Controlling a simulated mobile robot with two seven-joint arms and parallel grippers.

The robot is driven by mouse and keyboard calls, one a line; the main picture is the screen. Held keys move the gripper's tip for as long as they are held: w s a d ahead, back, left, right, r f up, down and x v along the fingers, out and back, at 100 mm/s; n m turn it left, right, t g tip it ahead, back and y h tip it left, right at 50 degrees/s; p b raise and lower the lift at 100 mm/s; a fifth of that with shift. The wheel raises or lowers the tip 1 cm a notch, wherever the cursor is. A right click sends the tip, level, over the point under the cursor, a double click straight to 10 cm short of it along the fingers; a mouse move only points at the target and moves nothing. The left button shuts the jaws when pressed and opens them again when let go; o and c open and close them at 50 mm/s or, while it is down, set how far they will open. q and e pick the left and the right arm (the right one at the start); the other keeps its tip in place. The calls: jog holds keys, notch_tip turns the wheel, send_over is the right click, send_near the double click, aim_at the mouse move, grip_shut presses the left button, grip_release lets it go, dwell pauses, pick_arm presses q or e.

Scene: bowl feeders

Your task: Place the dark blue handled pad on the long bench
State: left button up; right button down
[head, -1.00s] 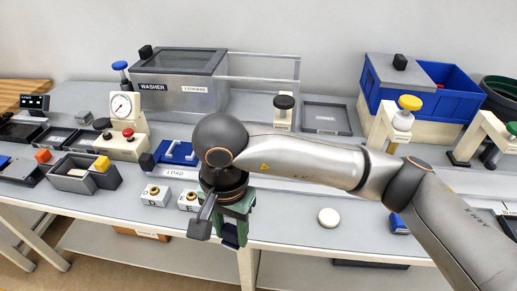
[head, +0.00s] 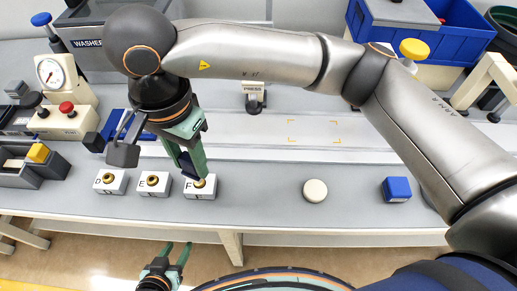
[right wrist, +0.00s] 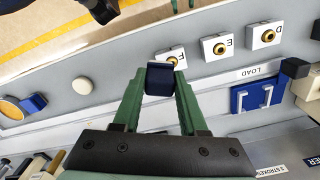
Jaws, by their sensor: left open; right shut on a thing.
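My right gripper (head: 193,165) is shut on the dark blue handled pad (head: 186,163), which hangs above the long grey bench (head: 265,205) near the block marked F (head: 200,188). In the right wrist view the pad (right wrist: 159,79) sits between the green fingertips of the right gripper (right wrist: 160,85), overlapping part of the F block's picture. The fingers hide its handle. I cannot tell whether the pad touches the block. My left gripper (head: 175,253) is open and empty, low in front of the bench edge.
Blocks D (head: 110,183) and E (head: 154,184) stand left of F. A round cream disc (head: 315,191) and a blue block (head: 397,189) lie to the right. A blue fixture with white handles (right wrist: 247,96) stands by the LOAD label. Bare bench lies between F and the disc.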

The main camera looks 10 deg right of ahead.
jog(key=d+f, duration=0.3)
jog(key=d, duration=0.1)
jog(key=s+d+f, duration=0.1)
jog(key=d+f, duration=0.2)
jog(key=d, duration=0.1)
jog(key=s+d+f+p, duration=0.1)
jog(key=d+f, duration=0.2)
jog(key=d, duration=0.2)
jog(key=shift+s+f, duration=0.1)
jog(key=shift+f, duration=0.05)
notch_tip(320, 180, down, 3)
jog(key=shift+d+f+p, duration=0.1)
jog(key=shift+d+p, duration=0.05)
jog(key=shift+p, duration=0.15)
pick_arm(q)
jog(key=shift+s+a+r, duration=0.3)
jog(key=shift+a+r, duration=0.15)
jog(key=shift+a, duration=0.05)
pick_arm(e)
jog(key=shift+f, duration=0.1)
pick_arm(q)
jog(key=shift+f, duration=0.1)
pick_arm(e)
jog(key=shift+f, duration=0.1)
